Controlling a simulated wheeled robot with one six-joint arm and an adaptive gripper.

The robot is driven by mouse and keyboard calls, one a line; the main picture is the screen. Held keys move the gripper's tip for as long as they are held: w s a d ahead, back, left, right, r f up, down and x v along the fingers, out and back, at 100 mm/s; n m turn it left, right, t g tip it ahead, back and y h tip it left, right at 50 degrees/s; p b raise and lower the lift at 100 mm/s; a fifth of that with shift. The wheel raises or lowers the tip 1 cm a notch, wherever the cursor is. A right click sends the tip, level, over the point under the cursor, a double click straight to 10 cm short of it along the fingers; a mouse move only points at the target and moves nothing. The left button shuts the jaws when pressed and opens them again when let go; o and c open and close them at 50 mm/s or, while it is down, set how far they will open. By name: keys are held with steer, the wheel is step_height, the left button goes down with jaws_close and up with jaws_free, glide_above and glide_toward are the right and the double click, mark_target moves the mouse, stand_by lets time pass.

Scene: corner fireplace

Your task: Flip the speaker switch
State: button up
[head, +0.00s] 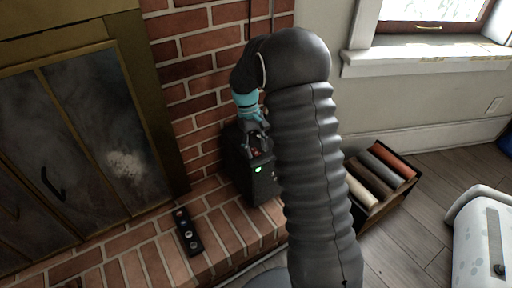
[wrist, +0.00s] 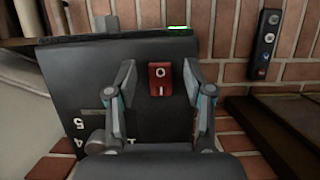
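The speaker (head: 262,187) is a dark box on the brick hearth, with a lit green light at its edge. In the wrist view its panel (wrist: 72,75) fills the middle, tilted in the picture, with white numbers at the lower left. The red rocker switch (wrist: 159,88), marked O above and I below, sits on this panel. My gripper (wrist: 159,72) is open, its two fingers spread left and right of the switch with gaps on both sides. Finger contact with the panel cannot be told. In the head view my gripper (head: 254,138) is at the speaker's top, partly hidden by my arm.
A dark remote-like strip with buttons (head: 188,232) lies on the brick hearth (head: 225,232). A fireplace with dark doors (head: 75,140) is at left. A box of rolled cloths (head: 378,212) stands right of my arm. A white rounded object (head: 480,245) is at lower right. Some wooden floor is bare.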

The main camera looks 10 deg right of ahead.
steer(key=v, duration=1.2)
stand_by(0.4)
